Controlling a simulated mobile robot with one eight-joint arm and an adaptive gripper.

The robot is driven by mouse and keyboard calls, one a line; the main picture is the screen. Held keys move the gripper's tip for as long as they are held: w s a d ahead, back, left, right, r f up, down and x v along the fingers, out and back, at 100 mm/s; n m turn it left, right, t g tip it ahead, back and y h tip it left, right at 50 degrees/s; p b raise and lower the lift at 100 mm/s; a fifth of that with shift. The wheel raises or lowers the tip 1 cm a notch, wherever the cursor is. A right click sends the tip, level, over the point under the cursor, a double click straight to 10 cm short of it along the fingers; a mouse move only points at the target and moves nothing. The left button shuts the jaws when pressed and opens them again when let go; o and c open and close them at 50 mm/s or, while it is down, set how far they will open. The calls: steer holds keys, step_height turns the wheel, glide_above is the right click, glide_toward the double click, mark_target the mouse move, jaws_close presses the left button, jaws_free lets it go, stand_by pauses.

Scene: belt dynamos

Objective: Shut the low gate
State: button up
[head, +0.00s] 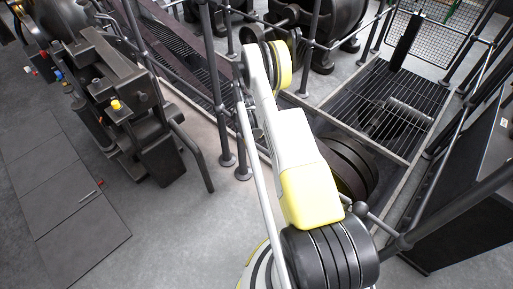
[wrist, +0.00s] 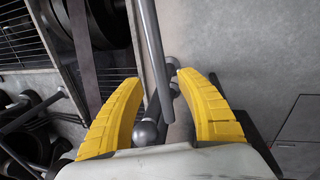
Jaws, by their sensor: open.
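My gripper (wrist: 160,82) is open in the wrist view, its two yellow fingers apart. A grey rail (wrist: 152,45) runs down between them, and a round ball end (wrist: 145,133) shows by the left finger. Whether the fingers touch the rail I cannot tell. In the head view my arm hides the gripper. A long grey rail (head: 256,165) slants down just left of my arm there, and a ball-jointed rail (head: 360,208) lies at its right. I cannot tell for certain which of these rails belongs to the low gate.
Grey railing posts (head: 210,85) stand left of my arm. A dark cabinet (head: 455,215) edges the right.

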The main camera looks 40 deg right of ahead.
mark_target(255, 144)
steer(key=f, duration=0.2)
steer(key=d+f+b, duration=0.1)
steer(key=f, duration=0.2)
steer(key=shift+w+b, duration=0.1)
steer(key=shift+b, duration=0.2)
jaws_close()
